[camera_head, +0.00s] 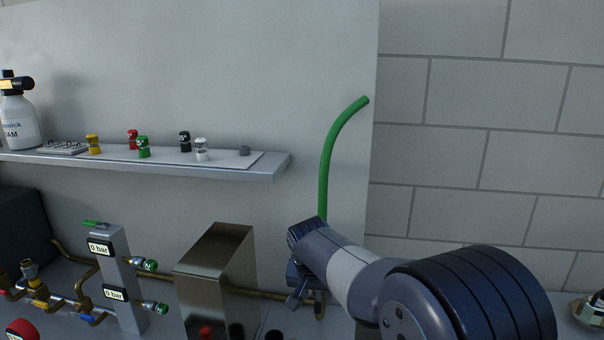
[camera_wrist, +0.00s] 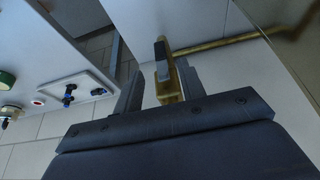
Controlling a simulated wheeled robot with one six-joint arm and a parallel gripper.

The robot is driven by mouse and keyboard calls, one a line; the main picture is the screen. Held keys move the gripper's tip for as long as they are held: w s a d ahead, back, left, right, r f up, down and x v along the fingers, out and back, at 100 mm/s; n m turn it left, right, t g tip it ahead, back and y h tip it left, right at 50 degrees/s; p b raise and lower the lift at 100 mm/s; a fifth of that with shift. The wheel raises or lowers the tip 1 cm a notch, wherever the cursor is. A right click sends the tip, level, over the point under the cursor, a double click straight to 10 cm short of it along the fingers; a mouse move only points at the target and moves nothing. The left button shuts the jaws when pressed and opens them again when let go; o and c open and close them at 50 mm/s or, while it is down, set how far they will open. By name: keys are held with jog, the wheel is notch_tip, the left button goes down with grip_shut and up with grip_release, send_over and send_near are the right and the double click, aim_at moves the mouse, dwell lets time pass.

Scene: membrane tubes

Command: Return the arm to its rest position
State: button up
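My arm (camera_head: 355,277) reaches in from the lower right in the head view. My gripper (camera_head: 308,298) is at its end, low against the wall panel, pointing downward. In the wrist view the two fingers of my gripper (camera_wrist: 158,82) stand apart. A brass fitting with a dark grey tip (camera_wrist: 172,78) shows between them, nearer the right finger, with a gap on the left. I cannot tell whether it touches a finger. A green tube (camera_head: 325,165) rises behind my gripper and bends right at its top; its lower end is hidden.
A shelf (camera_head: 220,171) holds a bottle (camera_head: 18,115) and several coloured caps. Below are a metal box (camera_head: 215,280), a gauge block (camera_head: 112,275) with valves, and a brass pipe (camera_head: 270,294) along the wall. The tiled wall (camera_head: 480,150) at right is clear.

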aim_at(316, 303)
jog(key=p+x, duration=0.1)
jog(key=x, duration=0.5)
jog(key=shift+w+f, duration=0.1)
jog(key=shift+f, duration=0.2)
jog(key=shift+a+y+b, duration=0.2)
jog(key=shift+y+b, duration=0.25)
jog(key=shift+y, duration=0.65)
jog(key=shift+m+t, duration=0.3)
jog(key=shift+w+a+r+y, duration=0.1)
jog(key=shift+y, duration=0.2)
jog(key=shift+r+b, duration=0.1)
jog(key=shift+b, duration=0.2)
